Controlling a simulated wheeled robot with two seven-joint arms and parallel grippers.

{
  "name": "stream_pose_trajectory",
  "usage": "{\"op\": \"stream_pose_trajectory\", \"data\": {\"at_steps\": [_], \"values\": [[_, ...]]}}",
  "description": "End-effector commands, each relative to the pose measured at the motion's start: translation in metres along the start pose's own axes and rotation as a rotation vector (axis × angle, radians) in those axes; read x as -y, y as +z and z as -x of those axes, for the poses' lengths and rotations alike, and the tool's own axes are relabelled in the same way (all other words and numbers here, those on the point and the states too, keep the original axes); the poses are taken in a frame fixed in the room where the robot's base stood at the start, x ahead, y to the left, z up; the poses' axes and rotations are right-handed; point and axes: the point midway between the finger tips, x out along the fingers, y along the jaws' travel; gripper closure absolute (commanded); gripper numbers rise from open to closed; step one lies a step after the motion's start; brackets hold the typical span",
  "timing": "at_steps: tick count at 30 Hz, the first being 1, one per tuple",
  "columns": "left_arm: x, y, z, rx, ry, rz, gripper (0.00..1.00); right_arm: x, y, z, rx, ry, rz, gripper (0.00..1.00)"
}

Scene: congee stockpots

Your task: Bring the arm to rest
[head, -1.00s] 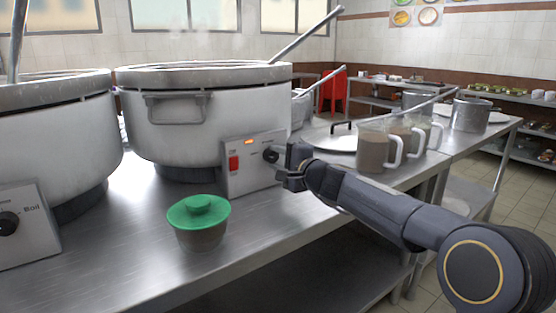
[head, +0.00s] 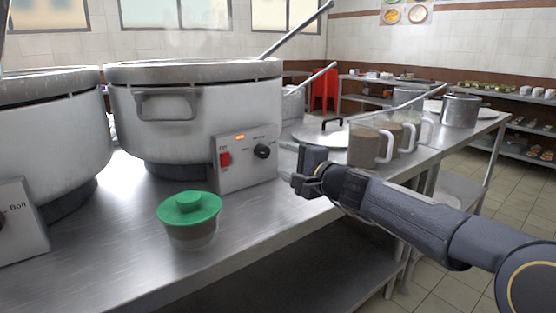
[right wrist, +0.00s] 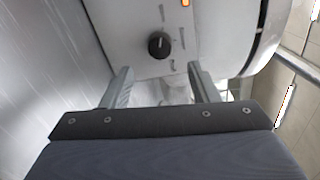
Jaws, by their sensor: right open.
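My right gripper (head: 305,172) is to the right of the right pot's control box (head: 245,160), above the counter's front edge, apart from the box and empty. In the right wrist view its two fingers (right wrist: 160,88) are spread, with the black knob (right wrist: 159,45) beyond and between them, not touched. The knob also shows on the box in the head view (head: 262,151), beside a red switch and a lit orange lamp. My left gripper is in neither view.
A large pot (head: 200,115) stands behind the box, another (head: 45,140) at left. A green-lidded bowl (head: 189,222) sits near the counter's front edge. Clear jugs (head: 366,146) and a flat lid (head: 325,135) stand behind my right gripper. The aisle floor at right is free.

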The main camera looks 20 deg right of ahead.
Motion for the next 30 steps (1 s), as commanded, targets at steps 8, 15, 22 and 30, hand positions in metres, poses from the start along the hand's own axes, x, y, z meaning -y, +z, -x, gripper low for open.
{"op": "stream_pose_trajectory", "data": {"at_steps": [8,15,22,30], "values": [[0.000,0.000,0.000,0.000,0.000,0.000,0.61,0.000,0.000,0.005,0.000,0.000,0.000,0.45],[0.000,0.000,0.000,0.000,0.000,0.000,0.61,0.000,0.000,0.005,0.001,0.001,0.002,0.45],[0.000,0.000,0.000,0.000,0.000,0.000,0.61,-0.019,0.037,0.063,0.111,0.075,0.192,0.45],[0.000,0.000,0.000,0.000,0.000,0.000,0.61,-0.131,0.110,0.200,0.369,0.382,0.624,0.45]]}}
